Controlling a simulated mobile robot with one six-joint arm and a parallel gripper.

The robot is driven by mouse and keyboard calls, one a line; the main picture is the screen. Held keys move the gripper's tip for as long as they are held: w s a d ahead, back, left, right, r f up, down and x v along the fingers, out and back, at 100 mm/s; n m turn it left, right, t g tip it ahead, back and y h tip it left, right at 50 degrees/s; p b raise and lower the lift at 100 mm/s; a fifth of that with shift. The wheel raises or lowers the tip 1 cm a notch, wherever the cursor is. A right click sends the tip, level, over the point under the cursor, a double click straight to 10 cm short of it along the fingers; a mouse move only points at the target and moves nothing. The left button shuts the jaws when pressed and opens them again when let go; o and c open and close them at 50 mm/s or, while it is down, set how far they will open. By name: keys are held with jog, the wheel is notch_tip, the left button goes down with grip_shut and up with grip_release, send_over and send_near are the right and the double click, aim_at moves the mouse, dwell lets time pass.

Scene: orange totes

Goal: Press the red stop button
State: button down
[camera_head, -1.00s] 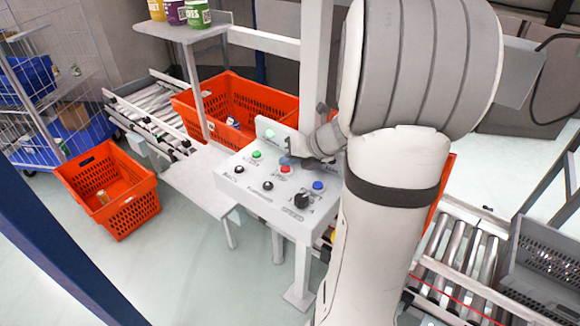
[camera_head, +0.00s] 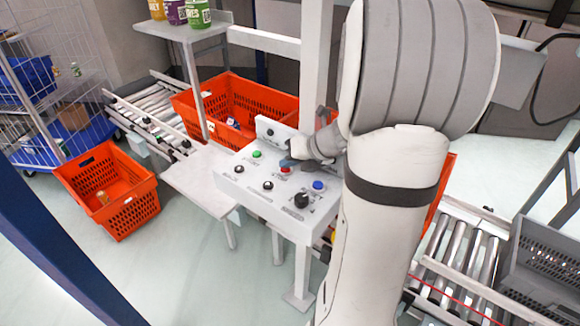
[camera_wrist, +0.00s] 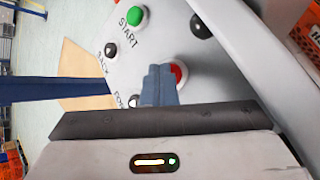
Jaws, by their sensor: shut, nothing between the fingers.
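The red stop button (camera_head: 285,170) sits on the sloped face of a pale control panel (camera_head: 232,190), between the green and blue buttons. In the wrist view the red button (camera_wrist: 178,75) shows just right of my fingertips, partly covered by them. My gripper (camera_head: 287,162) is shut and empty, its blue-grey fingers close together, and reaches over the panel from the right. The fingers (camera_wrist: 158,84) lie at the button's edge in the wrist view. I cannot tell for certain whether they touch it or how far it is pushed in.
A green START button (camera_wrist: 135,15), black buttons, a blue button (camera_head: 318,185) and a black knob (camera_head: 301,200) share the panel. An orange tote (camera_head: 240,95) stands behind it, another (camera_head: 110,190) on the floor at left. Roller conveyors (camera_head: 150,105) run at both sides.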

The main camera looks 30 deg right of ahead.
aim_at(289, 171)
dwell(0.3)
jog(key=shift+r+p, duration=0.85)
jog(key=shift+p, duration=0.15)
notch_tip(289, 171, up, 5)
jog(key=p, duration=0.5)
dwell(0.4)
